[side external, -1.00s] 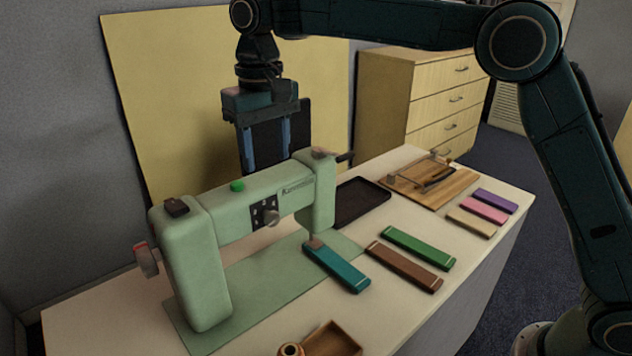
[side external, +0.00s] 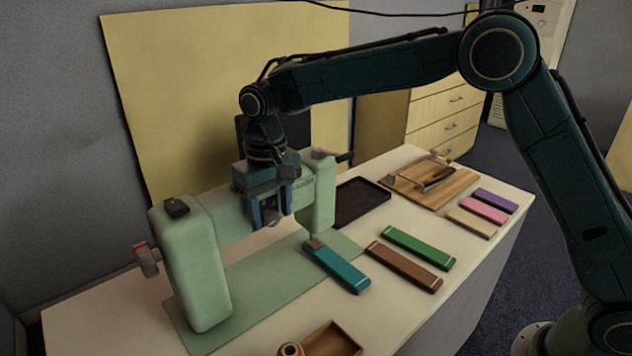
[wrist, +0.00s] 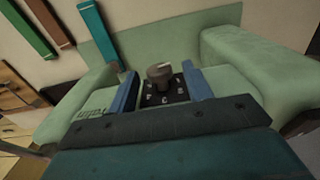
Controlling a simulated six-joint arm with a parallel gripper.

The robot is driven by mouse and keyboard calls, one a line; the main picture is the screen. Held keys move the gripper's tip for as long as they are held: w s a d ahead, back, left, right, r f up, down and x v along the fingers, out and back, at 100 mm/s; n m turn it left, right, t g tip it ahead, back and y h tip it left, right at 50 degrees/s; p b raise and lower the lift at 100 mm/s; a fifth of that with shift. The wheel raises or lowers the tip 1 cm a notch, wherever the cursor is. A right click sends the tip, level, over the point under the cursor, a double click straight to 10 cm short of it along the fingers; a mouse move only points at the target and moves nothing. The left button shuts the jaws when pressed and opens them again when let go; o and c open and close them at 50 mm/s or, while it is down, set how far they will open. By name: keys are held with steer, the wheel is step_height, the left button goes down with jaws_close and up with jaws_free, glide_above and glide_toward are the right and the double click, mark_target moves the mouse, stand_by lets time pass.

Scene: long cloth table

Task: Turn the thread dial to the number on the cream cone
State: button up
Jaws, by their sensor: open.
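The pale green sewing machine (side external: 205,265) stands on the table, also seen in the wrist view (wrist: 240,65). Its thread dial is a grey-brown knob (wrist: 160,76) on a black plate (wrist: 178,89) with small light marks, too small to read. My gripper (side external: 271,212) is open at the machine's arm, its blue fingers pointing down. In the wrist view the fingers stand one on each side of the knob, apart from it. I cannot tell whether they reach its depth. I cannot make out a cream cone or its number.
A small round brown-rimmed item (side external: 290,349) and a wooden tray (side external: 332,341) lie at the front edge. Teal (side external: 337,267), brown (side external: 404,266) and green (side external: 418,247) bars lie right of the machine. A black tray (side external: 358,203) and wooden board (side external: 440,187) lie behind them.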

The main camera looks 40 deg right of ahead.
steer(key=shift+f, duration=0.15)
steer(key=shift+c, duration=0.2)
steer(key=c, duration=0.9)
steer(key=shift+w+d+y, duration=0.1)
steer(key=shift+d+y, duration=0.05)
steer(key=shift+y, duration=0.15)
steer(key=shift+d+y, duration=0.15)
steer(key=shift+y, duration=1.15)
steer(key=o, duration=0.9)
steer(key=shift+o, duration=0.2)
